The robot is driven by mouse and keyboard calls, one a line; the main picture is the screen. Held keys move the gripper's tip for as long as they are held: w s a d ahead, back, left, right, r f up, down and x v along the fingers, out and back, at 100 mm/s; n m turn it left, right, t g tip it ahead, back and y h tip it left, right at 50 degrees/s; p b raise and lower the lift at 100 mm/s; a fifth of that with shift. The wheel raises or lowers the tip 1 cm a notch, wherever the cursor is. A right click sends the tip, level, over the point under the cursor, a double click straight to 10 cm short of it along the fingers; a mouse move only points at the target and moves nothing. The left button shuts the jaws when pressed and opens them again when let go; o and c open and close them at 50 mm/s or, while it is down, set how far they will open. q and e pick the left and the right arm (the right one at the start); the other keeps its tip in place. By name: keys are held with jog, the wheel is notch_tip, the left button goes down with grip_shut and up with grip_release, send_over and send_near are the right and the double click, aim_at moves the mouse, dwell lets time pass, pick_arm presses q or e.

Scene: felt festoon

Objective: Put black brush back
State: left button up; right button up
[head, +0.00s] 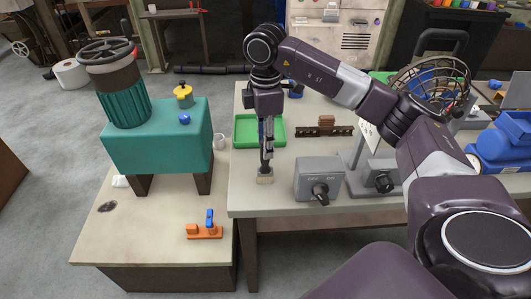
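My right gripper (267,148) reaches down from above at the left end of the grey-topped workbench (262,202). It appears shut on the black brush, whose pale bristles (265,179) point down near the bench top. The fingers hide most of the dark handle, and I cannot tell whether the bristles touch the bench. A green tray (239,131) lies just behind the gripper, partly covered by it. A dark brown rack (311,131) with a brown block on it stands to the right of the tray. My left gripper is not in view.
Grey switch boxes (312,177) stand right of the brush. A wire-cage fan (440,82) and a blue machine (505,142) are farther right. A teal machine (160,145) and an orange clamp (205,232) are on the lower left table. The bench front near the brush is clear.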

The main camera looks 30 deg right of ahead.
notch_tip(320, 180, up, 8)
jog(key=shift+r, duration=0.2)
jog(key=shift+f, duration=0.1)
